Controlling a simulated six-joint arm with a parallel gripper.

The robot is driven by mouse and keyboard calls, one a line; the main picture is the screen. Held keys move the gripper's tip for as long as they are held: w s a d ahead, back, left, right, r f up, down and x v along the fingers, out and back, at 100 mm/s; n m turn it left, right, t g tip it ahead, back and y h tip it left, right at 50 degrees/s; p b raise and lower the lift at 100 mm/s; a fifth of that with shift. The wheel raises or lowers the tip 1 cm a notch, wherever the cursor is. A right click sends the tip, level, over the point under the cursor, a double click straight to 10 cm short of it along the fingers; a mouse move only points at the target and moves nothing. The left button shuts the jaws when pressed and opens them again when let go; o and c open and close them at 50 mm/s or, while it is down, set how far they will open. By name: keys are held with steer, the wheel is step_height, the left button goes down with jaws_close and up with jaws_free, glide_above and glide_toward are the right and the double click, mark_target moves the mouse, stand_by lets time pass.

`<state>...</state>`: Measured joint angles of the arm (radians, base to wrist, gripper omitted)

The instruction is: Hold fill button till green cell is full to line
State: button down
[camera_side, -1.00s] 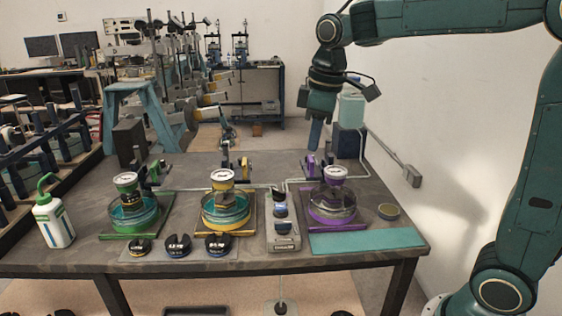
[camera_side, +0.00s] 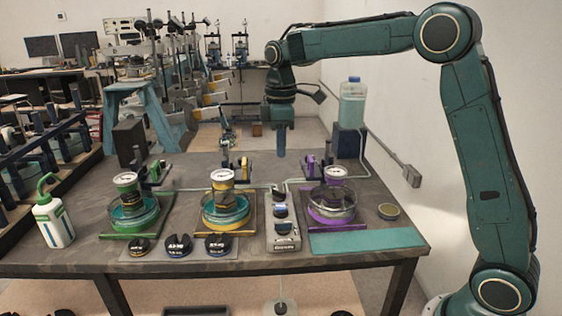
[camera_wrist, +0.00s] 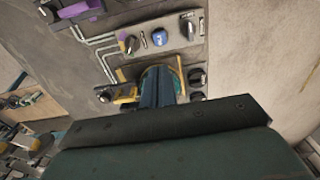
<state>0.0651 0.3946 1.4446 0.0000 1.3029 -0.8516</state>
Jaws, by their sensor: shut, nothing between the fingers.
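The green cell (camera_side: 134,214) is a clear round dish on a green base at the left of the bench, with teal liquid in it and a white-topped gauge over it. Its line is too small to make out. A grey control box (camera_side: 283,234) with dark and blue-topped parts stands between the yellow and purple cells; I cannot tell which part is the fill button. My gripper (camera_side: 281,153) is shut and empty, pointing down above the back of the bench. In the wrist view my gripper (camera_wrist: 158,78) hangs over panels with black knobs and a blue knob (camera_wrist: 159,37).
The yellow cell (camera_side: 226,209) and purple cell (camera_side: 332,203) stand on the bench. Black slotted weights (camera_side: 178,245) lie in front. A green-capped bottle (camera_side: 53,217) stands at the left edge, and a liquid jug (camera_side: 353,104) at the back right. A teal mat (camera_side: 366,240) is bare.

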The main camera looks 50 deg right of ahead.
mark_target(282, 206)
steer(key=shift+f, duration=0.1)
step_height(282, 206, down, 14)
steer(key=shift+r, duration=0.1)
stand_by(0.9)
steer(key=shift+s+f, duration=0.15)
steer(key=shift+f, duration=1.25)
steer(key=shift+r, duration=0.1)
step_height(282, 206, up, 15)
steer(key=shift+w+r, duration=0.15)
steer(key=shift+w, duration=0.1)
stand_by(0.6)
stand_by(0.5)
